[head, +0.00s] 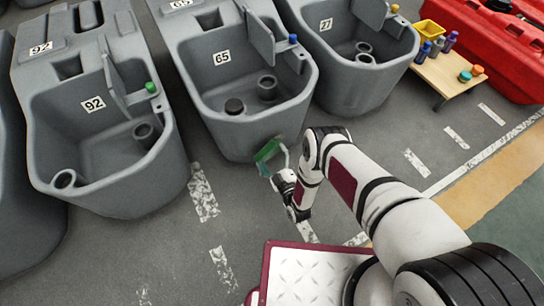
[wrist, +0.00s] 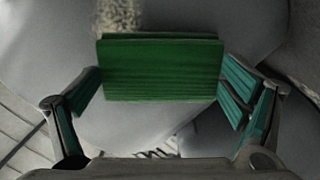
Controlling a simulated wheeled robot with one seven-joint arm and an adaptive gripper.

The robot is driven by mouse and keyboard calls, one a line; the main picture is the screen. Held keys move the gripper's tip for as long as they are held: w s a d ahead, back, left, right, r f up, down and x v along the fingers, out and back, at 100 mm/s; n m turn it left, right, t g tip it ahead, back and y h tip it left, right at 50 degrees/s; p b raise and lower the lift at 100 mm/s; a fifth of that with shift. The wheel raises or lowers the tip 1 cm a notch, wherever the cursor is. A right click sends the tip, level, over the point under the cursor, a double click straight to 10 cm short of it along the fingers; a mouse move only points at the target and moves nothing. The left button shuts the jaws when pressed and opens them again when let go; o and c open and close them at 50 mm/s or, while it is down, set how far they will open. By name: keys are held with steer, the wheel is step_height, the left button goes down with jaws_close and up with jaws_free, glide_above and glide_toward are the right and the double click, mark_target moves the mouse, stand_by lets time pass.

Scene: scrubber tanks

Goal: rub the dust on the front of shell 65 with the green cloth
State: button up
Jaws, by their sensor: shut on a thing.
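Shell 65 (head: 232,136) is the grey tank in the middle of the head view, with a white 65 label inside its basin. My gripper (head: 273,163) is low in front of its rounded front wall, shut on the green cloth (head: 267,150). In the wrist view the cloth (wrist: 160,70) is a folded green pad across the fingers, facing the grey wall. A speckled beige dust patch (wrist: 119,14) shows on the wall just beyond the cloth's upper left edge. The cloth may cover part of it. I cannot tell whether cloth and wall touch.
Shell 92 (head: 110,190) stands to the left and shell 27 (head: 350,85) to the right. A small wooden table (head: 458,82) with a yellow bin (head: 430,30) and bottles stands at the upper right, beside a red case (head: 490,50). The floor in front is clear.

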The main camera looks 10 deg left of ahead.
mark_target(278, 150)
steer(key=shift+x, duration=0.85)
steer(key=shift+a+r, duration=0.1)
steer(key=shift+w+d, duration=0.45)
steer(key=shift+d, duration=0.3)
steer(key=shift+w+d, duration=0.4)
steer(key=shift+d, duration=0.3)
steer(key=shift+w+d, duration=1.15)
steer(key=shift+d, duration=0.2)
steer(key=shift+w+d, duration=0.4)
steer(key=shift+d, duration=0.25)
steer(key=shift+w+d, duration=0.35)
steer(key=shift+d, duration=0.3)
steer(key=shift+w, duration=0.1)
steer(key=shift+s+a+p, duration=0.1)
steer(key=shift+s+a, duration=0.55)
steer(key=shift+a, duration=0.25)
steer(key=shift+s+a+p, duration=0.1)
steer(key=shift+s+a, duration=0.6)
steer(key=shift+a, duration=0.25)
steer(key=shift+s+a+p, duration=0.1)
steer(key=shift+s+a, duration=0.55)
steer(key=shift+a, duration=0.25)
steer(key=shift+s+a, duration=0.35)
steer(key=shift+a, duration=0.4)
steer(key=shift+s+a, duration=0.4)
steer(key=shift+a, duration=0.35)
